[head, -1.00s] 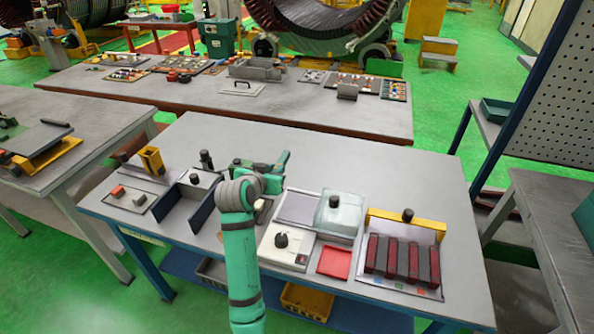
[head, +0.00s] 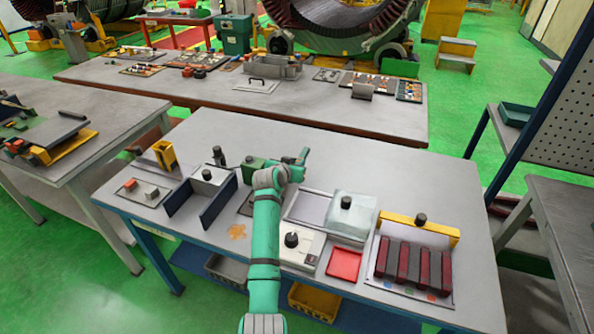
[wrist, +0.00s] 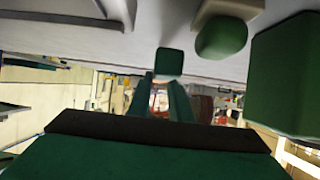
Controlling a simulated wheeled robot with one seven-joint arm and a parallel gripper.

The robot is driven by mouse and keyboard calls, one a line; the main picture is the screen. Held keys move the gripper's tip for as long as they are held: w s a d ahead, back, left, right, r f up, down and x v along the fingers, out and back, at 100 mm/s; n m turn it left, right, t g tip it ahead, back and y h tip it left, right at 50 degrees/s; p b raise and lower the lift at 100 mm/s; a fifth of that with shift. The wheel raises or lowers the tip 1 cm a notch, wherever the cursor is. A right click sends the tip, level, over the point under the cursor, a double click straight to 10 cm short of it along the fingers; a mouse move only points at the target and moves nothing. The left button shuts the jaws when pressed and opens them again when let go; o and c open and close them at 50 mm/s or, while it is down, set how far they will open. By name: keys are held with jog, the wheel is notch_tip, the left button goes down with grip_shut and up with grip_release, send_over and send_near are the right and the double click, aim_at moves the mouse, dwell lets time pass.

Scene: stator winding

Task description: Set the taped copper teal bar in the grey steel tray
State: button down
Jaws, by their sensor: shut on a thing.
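My gripper (head: 301,158) is held over the middle of the near table, pointing to the upper right. In the wrist view its two teal fingers (wrist: 161,92) are close together. A small dark teal block end (wrist: 168,62) shows at their tips. It appears to be the taped copper teal bar, gripped by the fingers; its tape and full length cannot be made out. A shallow grey tray (head: 306,208) lies just in front and right of the gripper, left of the clear-covered box. It looks empty.
A clear-covered box (head: 352,215), a white unit with a black knob (head: 290,250), a red tray (head: 344,264) and a rack of dark red bars (head: 410,264) stand to the right. Blue upright plates (head: 218,200) and a yellow bracket (head: 165,155) stand left. The table's back is clear.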

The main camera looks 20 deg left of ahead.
jog(key=shift+w+a+f, duration=0.2)
jog(key=shift+w+f, duration=0.05)
jog(key=shift+w, duration=0.05)
jog(key=f, duration=0.3)
jog(key=shift+s+a, duration=0.1)
jog(key=shift+a, duration=0.25)
jog(key=shift+d+f, duration=0.2)
jog(key=shift+d, duration=0.25)
jog(key=c, duration=1.9)
grip_release()
jog(key=shift+d+f, duration=0.1)
jog(key=shift+d, duration=0.25)
jog(key=shift+c, duration=0.2)
jog(key=o, duration=0.3)
jog(key=shift+a+r, duration=0.2)
jog(key=shift+a, duration=0.2)
